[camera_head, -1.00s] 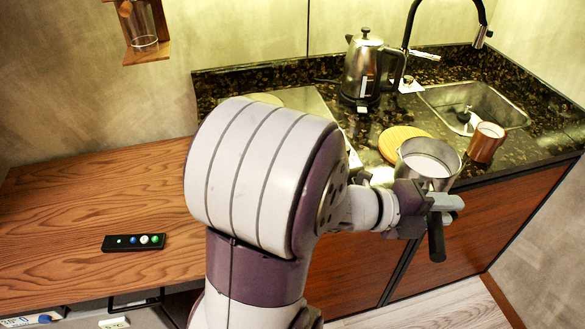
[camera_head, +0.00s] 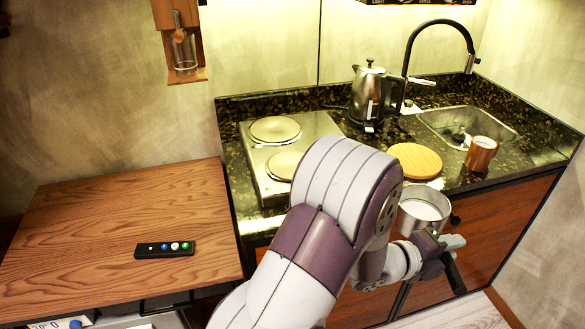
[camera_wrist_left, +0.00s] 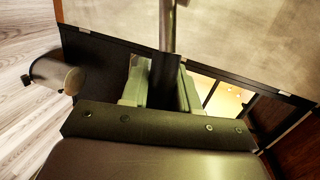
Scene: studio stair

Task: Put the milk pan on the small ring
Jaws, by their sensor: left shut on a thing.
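The milk pan (camera_head: 423,207) is a round steel pan with a pale inside and a dark handle. It is in front of the counter's front edge in the head view. My left gripper (camera_head: 438,252) is shut on its handle, which sticks out below the jaws. The left wrist view shows the dark handle (camera_wrist_left: 165,72) between the fingers. The hob (camera_head: 253,165) has two pale rings, a back ring (camera_head: 275,129) and a front ring (camera_head: 283,164). My arm partly hides the front ring, so I cannot tell which is smaller. My right gripper is not in view.
A round wooden board (camera_head: 414,160) lies behind the pan. A kettle (camera_head: 368,95), a copper-coloured mug (camera_head: 481,154) and a sink (camera_head: 490,125) with a black tap (camera_head: 404,62) stand farther back. A wooden table (camera_head: 100,220) with a button strip (camera_head: 165,249) is at left.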

